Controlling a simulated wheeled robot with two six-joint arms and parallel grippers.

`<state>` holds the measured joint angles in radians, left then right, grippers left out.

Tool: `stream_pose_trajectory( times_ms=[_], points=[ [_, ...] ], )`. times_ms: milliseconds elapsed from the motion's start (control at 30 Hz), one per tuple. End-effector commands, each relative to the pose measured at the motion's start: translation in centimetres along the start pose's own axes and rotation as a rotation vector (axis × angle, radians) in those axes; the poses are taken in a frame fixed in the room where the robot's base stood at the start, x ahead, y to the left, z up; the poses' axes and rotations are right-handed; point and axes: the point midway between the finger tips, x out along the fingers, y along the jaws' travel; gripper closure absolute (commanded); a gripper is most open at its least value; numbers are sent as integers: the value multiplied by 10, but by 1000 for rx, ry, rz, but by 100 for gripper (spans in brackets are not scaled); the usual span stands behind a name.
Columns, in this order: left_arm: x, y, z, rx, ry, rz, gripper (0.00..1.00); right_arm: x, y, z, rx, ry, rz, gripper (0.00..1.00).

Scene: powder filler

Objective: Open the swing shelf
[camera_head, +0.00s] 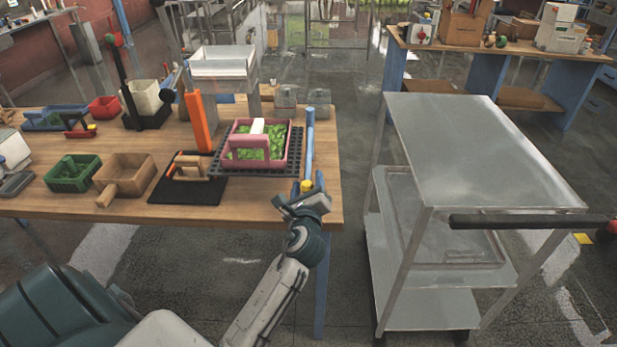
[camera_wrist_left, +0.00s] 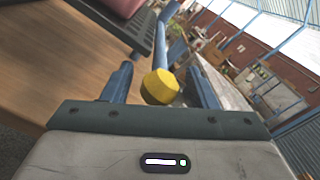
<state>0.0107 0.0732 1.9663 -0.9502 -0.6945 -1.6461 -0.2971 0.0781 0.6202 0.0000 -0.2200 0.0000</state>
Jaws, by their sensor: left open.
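A black perforated shelf (camera_head: 232,172) holds a pink basket (camera_head: 238,164) of green contents near the table's right end. A blue bar (camera_head: 310,140) with a yellow knob (camera_head: 306,186) at its near end lies along the shelf's right side. I cannot tell how the bar joins the shelf. My left gripper (camera_head: 308,192) is open at the knob. In the left wrist view, the yellow knob (camera_wrist_left: 160,87) is between the two open fingers, with gaps on both sides. The blue bar (camera_wrist_left: 160,45) runs away behind it. My right gripper is not in view.
The wooden table (camera_head: 200,218) carries an orange post (camera_head: 199,122), a wooden box (camera_head: 125,176), a green crate (camera_head: 74,173) and a black mat (camera_head: 187,186). A metal cart (camera_head: 480,150) stands to the right, with a dark bar (camera_head: 530,221) before it. Floor shows between table and cart.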

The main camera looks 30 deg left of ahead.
Motion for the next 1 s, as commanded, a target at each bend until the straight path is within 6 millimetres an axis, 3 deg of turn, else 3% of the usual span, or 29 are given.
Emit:
stream_pose_trajectory(
  times_ms=[200, 467, 733, 1000],
  points=[
    [16, 0, 0, 0, 0, 0, 47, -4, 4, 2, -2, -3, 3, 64],
    [17, 0, 0, -1, 1, 0, 47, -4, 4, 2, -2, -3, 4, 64],
    [17, 0, 0, -1, 1, 0, 98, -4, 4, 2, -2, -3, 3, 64],
    [16, 0, -1, -2, -3, 7, 100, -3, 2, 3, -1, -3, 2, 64]
  ],
)
